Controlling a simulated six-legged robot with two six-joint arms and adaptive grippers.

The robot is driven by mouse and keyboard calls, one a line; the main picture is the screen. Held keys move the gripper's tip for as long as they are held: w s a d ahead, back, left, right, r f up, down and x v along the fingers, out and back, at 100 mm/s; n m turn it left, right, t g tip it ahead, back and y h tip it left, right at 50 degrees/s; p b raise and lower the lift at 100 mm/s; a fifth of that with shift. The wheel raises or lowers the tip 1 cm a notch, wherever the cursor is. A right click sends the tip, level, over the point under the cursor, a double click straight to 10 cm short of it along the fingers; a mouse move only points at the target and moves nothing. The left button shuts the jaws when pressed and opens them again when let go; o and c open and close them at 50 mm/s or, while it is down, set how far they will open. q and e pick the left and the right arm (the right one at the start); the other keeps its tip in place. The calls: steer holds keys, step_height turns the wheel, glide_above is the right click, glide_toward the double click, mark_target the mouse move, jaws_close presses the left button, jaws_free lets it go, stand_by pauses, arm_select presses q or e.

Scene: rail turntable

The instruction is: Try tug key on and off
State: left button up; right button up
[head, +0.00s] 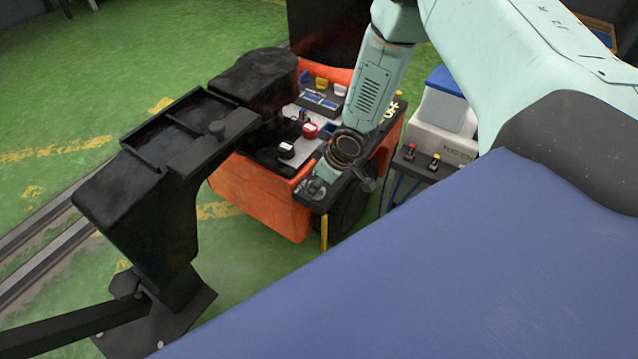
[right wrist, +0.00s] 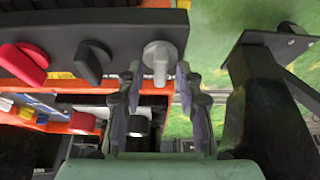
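The orange tug (head: 262,200) stands in the middle of the head view with its control panel facing up. My right arm reaches down to the panel's near right corner, where my right gripper (head: 324,178) is small and partly hidden. In the right wrist view, a light grey key-like knob (right wrist: 160,58) sits on a dark panel (right wrist: 120,22). My right gripper (right wrist: 160,88) is open there, one finger on each side of the knob's lower end. A gap seems to show on both sides; contact is not clear. My left gripper is not in view.
A black knob (right wrist: 91,62) and a red knob (right wrist: 24,63) sit left of the grey one. A large black post (head: 150,190) stands left of the tug. A blue surface (head: 420,280) fills the lower right. Rails (head: 40,250) cross the green floor.

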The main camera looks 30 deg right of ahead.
steer(key=shift+c, duration=0.4)
jaws_close()
